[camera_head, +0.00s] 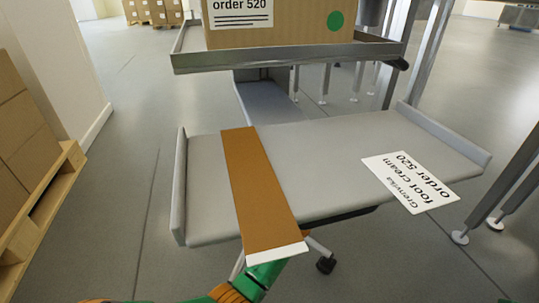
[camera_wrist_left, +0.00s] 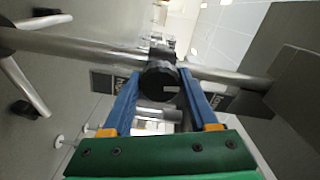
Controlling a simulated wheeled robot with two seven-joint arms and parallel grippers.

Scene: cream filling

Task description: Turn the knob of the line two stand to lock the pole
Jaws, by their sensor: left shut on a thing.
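The black knob (camera_wrist_left: 164,84) sits on a dark collar in the left wrist view, with a light mark on its face. The metal pole (camera_wrist_left: 90,46) of the stand runs across the picture to either side of the collar. My left gripper (camera_wrist_left: 160,78) has its two blue fingers on either side of the knob and is shut on it. In the head view my green left arm (camera_head: 262,275) comes up from the bottom and goes out of sight under the stand's grey shelf (camera_head: 330,150). The knob and fingertips are hidden there. My right gripper is not in view.
A brown strip (camera_head: 255,190) with a white end and a paper label (camera_head: 411,181) lie on the shelf. Behind stands a tray (camera_head: 200,62) with a cardboard box (camera_head: 290,30). A pallet (camera_head: 38,200) with boxes is at left. Metal legs (camera_head: 500,185) stand at right.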

